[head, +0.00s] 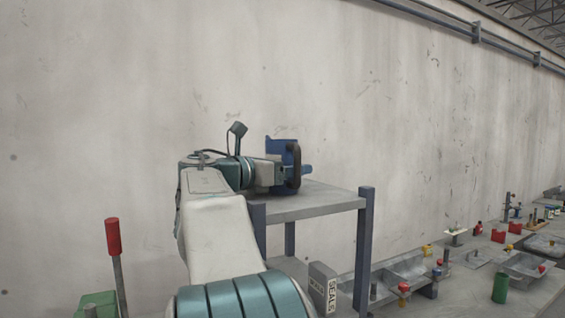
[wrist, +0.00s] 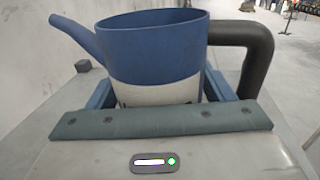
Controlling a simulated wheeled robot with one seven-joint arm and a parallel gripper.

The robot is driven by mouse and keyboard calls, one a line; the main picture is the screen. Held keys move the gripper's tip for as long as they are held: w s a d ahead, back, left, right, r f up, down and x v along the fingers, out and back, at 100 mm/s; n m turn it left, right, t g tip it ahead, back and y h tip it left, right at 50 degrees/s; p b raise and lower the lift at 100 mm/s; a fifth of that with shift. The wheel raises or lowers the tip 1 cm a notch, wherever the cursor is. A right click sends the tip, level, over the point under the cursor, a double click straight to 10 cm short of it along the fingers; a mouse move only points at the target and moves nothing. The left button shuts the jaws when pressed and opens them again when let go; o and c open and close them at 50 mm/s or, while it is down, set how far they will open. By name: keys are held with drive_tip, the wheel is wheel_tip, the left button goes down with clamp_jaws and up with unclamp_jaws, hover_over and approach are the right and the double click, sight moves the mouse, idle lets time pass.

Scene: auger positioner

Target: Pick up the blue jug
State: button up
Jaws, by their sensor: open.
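The blue jug (wrist: 155,45) has an open top, a pale band round its lower body, a spout to the left and a thick black handle to the right in the wrist view. In the head view the jug (head: 280,148) is on the grey stand, partly hidden by my arm, its dark handle towards the camera. My gripper (wrist: 158,98) is open, with a blue finger at either side of the jug's lower body. The gripper also shows in the head view (head: 272,176). The jug's base is hidden behind the gripper's body, and finger contact cannot be told.
The stand (head: 315,203) has a flat grey top and blue posts. A box marked SEALS (head: 322,288) is below it. A red-handled lever (head: 113,238) stands at left. A pale wall rises behind.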

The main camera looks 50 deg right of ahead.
drive_tip(key=c, duration=1)
drive_tip(key=shift+r, duration=0.1)
wheel_tip(320, 180, up, 10)
drive_tip(key=shift+f+p, duration=0.1)
drive_tip(key=shift+p, duration=0.85)
